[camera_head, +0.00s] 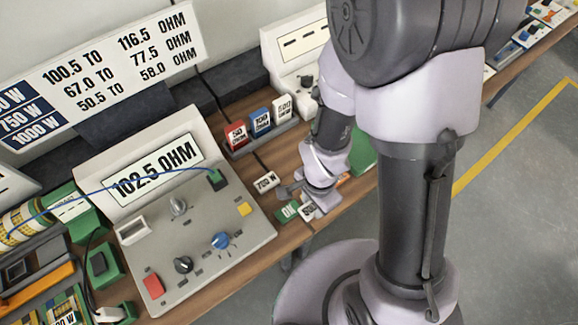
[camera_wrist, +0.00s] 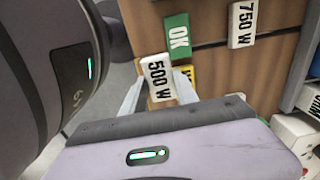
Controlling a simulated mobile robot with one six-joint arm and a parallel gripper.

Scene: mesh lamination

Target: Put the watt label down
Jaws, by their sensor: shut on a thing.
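My gripper (camera_wrist: 160,86) is shut on the white 500 W label (camera_wrist: 158,72), with a finger on each side of it in the wrist view. In the head view my gripper (camera_head: 312,199) is low at the bench's front edge, and the 500 W label (camera_head: 309,212) shows partly below it. I cannot tell whether the label touches the bench. A white 750 W label (camera_head: 265,181) lies on the wood; it also shows in the wrist view (camera_wrist: 242,23). A green OK label (camera_head: 288,211) lies beside the held label, also in the wrist view (camera_wrist: 177,38).
A grey test panel (camera_head: 200,245) reading 102.5 OHM stands at left with knobs and a blue wire. A holder with red (camera_head: 237,133), blue (camera_head: 261,120) and white (camera_head: 282,107) blocks stands behind. A yellow piece (camera_wrist: 187,72) shows partly behind the held label.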

